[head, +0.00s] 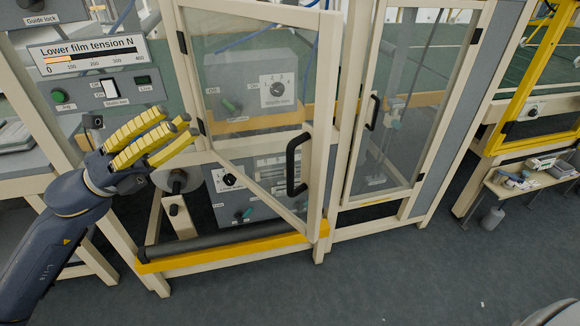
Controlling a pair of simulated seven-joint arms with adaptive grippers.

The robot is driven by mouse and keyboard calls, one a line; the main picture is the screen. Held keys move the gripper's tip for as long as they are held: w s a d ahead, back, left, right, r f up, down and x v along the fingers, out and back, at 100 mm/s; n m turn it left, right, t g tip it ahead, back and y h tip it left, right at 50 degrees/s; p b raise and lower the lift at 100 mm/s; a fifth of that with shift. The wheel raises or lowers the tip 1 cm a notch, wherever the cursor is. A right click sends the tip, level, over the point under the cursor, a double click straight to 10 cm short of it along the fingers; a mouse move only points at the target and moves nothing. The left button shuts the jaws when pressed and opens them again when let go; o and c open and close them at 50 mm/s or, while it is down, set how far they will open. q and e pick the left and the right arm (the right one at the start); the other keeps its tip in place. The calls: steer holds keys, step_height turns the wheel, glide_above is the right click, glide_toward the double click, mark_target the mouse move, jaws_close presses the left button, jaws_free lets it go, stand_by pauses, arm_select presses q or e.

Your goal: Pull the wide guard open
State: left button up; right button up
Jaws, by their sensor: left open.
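The wide guard (255,85) is a clear panel in a cream frame, hinged on its left side. It stands ajar, its lower edge slanting out from the machine towards me. Its black bar handle (297,165) is on the right upright of its frame. My left gripper (178,124), with yellow finger pads, is open and empty to the left of the guard. It is well apart from the handle, in front of the control panel's lower edge. My right gripper is not in view.
A second glazed guard (410,95) with a small black handle (372,112) is at the right and looks shut. A yellow bar (235,252) runs along the machine's foot. A control panel (95,75) is at upper left. Grey floor (390,270) in front is clear.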

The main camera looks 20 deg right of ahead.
arm_select(q)
step_height(320, 180, down, 11)
steer(key=d+m+g+y, duration=0.1)
steer(key=m+y, duration=0.5)
steer(key=m, duration=0.4)
glide_above(290, 194)
steer(key=shift+w+d, duration=0.2)
steer(key=shift+w, duration=0.2)
steer(key=shift+c, duration=0.4)
jaws_close()
